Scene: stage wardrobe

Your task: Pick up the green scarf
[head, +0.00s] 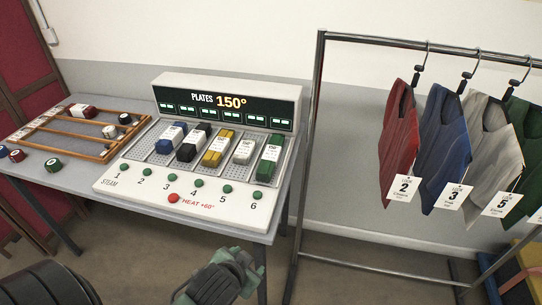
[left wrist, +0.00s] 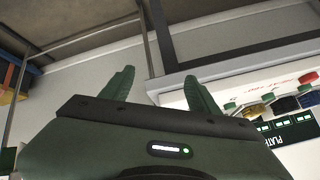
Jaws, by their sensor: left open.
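A folded green cloth with a white tag, which looks like the green scarf (head: 268,163), lies on the rightmost plate of the steam panel in the head view. My left gripper (head: 236,266) is low in front of the table's right front corner, nearer than the panel and apart from the scarf. In the left wrist view its two green fingers (left wrist: 160,84) are spread with nothing between them. The scarf cannot be made out in that view. My right gripper is not in view.
The steam panel (head: 187,190) holds blue, black, yellow and grey cloths beside the scarf. A wooden rack (head: 62,131) and small rolls, one green (head: 53,165), are left on the table. A garment rail (head: 312,130) with hanging vests stands right. Floor shows between table and rail.

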